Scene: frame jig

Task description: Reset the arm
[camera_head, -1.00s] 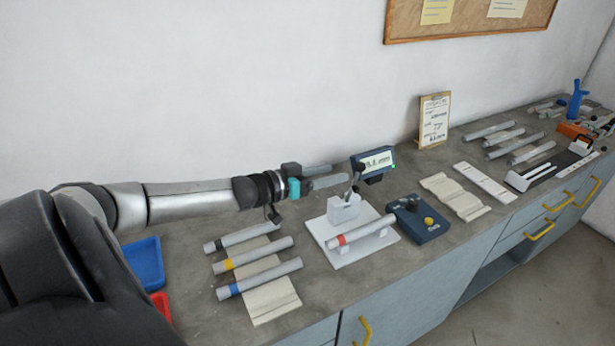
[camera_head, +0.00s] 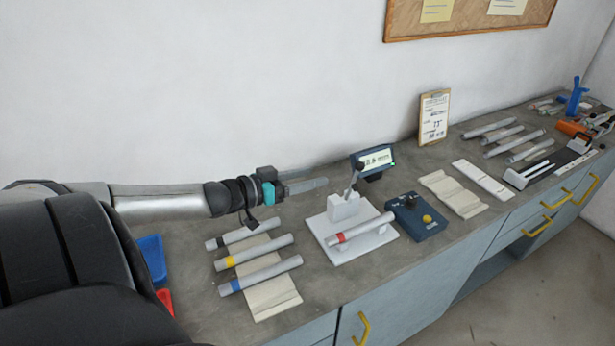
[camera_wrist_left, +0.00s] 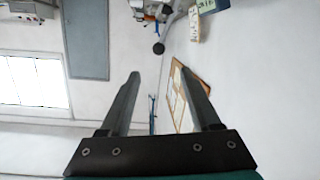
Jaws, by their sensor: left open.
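My left gripper (camera_head: 306,179) reaches in from the left above the bench, behind the row of marked tubes. My right gripper is not in view.
Tubes with black, yellow (camera_head: 253,252) and blue bands lie on a cream rest. A red-banded tube (camera_head: 360,229) lies on the white fixture (camera_head: 335,245). A dark blue box (camera_head: 416,218) stands beside it. Blue (camera_head: 151,258) and red trays sit left. A clipboard (camera_head: 434,117) leans on the wall.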

